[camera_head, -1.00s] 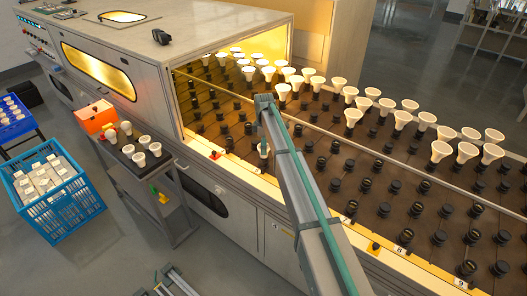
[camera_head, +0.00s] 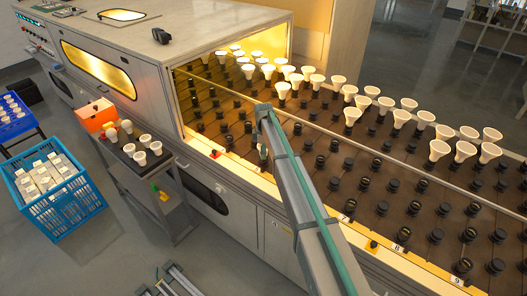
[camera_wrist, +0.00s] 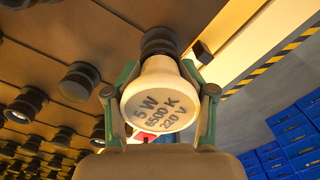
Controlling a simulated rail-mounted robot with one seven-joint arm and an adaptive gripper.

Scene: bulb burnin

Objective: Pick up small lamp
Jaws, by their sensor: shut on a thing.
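A small white lamp (camera_wrist: 158,100) marked "5 W 6500 K 220 V" faces the camera in the wrist view. My gripper (camera_wrist: 160,88) has its two green-grey fingers on either side of it and is shut on it. The lamp's narrow end meets a black socket (camera_wrist: 159,42) behind it; I cannot tell whether it is still seated. In the head view my gripper (camera_head: 263,150) is at the near edge of the socket bed, close to the oven opening, and the arm mostly hides the lamp.
Many white lamps stand in rows on the dark socket bed (camera_head: 330,185), with empty sockets nearer. A trolley (camera_head: 145,172) with several lamps and an orange box (camera_head: 97,115) stands left. A blue crate (camera_head: 70,205) holds white boxes. The oven wall (camera_head: 150,70) rises beside the arm.

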